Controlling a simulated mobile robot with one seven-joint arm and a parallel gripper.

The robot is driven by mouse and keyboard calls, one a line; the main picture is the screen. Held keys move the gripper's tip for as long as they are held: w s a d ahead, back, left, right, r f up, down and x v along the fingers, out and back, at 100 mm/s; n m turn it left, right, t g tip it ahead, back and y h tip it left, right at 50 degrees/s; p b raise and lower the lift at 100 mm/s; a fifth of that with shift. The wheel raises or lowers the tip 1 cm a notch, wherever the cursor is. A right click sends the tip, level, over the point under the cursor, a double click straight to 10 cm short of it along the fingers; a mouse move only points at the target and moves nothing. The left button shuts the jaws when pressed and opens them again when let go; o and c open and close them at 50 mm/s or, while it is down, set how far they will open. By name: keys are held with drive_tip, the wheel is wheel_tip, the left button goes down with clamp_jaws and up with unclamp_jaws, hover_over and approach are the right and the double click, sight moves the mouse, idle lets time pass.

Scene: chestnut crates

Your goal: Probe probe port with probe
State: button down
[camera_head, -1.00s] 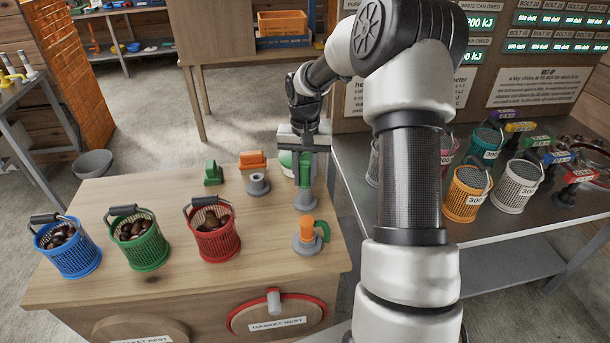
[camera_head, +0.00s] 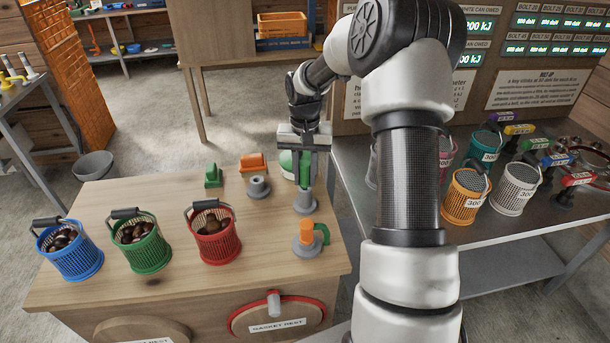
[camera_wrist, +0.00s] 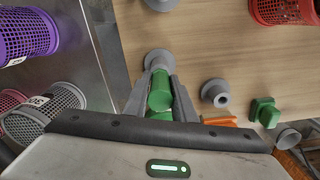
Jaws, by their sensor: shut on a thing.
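My gripper (camera_head: 304,180) is shut on a green cylindrical piece, which I take to be the probe (camera_wrist: 160,91). The fingers stand on either side of it and point down, hiding much of it in the head view. A round grey socket (camera_head: 305,204) lies directly below the fingertips; it also shows in the wrist view (camera_wrist: 158,57). I cannot tell whether the green piece is seated in it. A second grey socket (camera_head: 258,187) with a dark open hole (camera_wrist: 221,99) stands beside it. Neither is labelled, so which is the probe port is unclear.
An orange cylinder (camera_head: 306,230) with a green handle stands on a grey base nearer the front edge. Green (camera_head: 213,176) and orange (camera_head: 252,162) blocks stand behind. Blue (camera_head: 75,262), green (camera_head: 146,254) and red (camera_head: 217,245) baskets of chestnuts stand left. The tabletop between is clear.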

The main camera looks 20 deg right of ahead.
sight(305, 163)
drive_tip(key=c, duration=2.3)
unclamp_jaws()
clamp_jaws()
drive_tip(key=shift+r, duration=0.1)
drive_tip(key=shift+r+p, duration=2.25)
drive_tip(key=shift+r, duration=0.75)
